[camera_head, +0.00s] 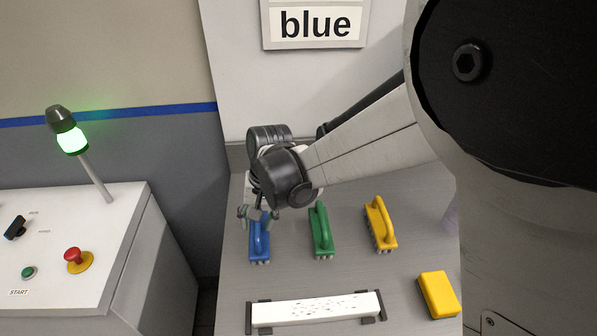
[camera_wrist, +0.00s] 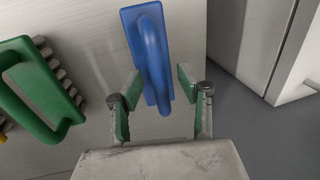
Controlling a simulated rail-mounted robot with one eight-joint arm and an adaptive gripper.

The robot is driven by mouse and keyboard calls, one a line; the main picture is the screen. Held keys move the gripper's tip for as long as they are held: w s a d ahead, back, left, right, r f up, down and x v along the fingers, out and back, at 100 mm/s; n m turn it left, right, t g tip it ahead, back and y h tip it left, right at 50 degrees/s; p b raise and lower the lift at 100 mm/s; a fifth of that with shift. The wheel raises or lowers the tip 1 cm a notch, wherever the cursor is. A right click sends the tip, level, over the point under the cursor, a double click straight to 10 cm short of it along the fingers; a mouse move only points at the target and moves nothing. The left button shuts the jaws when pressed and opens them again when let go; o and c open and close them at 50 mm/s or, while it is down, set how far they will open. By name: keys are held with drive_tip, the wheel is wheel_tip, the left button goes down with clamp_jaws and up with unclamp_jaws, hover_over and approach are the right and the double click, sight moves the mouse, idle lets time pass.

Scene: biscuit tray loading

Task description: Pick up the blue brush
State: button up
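The blue brush (camera_head: 259,243) lies on the grey table, leftmost of three brushes. It also shows in the wrist view (camera_wrist: 149,52), its handle running between the fingers. My gripper (camera_head: 258,214) is above the brush's rear end in the head view, and the arm hides part of it. In the wrist view my gripper (camera_wrist: 158,98) is open, with one green-padded finger on each side of the blue handle. Gaps show between the fingers and the handle. A sign reading "blue" (camera_head: 315,24) is on the wall behind.
A green brush (camera_head: 321,232) and a yellow brush (camera_head: 380,224) lie to the right. A yellow sponge-like block (camera_head: 438,294) and a white speckled strip (camera_head: 316,308) in dark holders are nearer the front. A control box (camera_head: 120,240) with a lit green lamp (camera_head: 73,140) stands at left.

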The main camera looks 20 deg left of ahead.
clamp_jaws()
idle(0.3)
wheel_tip(320, 180, up, 10)
drive_tip(key=p, duration=0.4)
drive_tip(key=shift+p, duration=0.3)
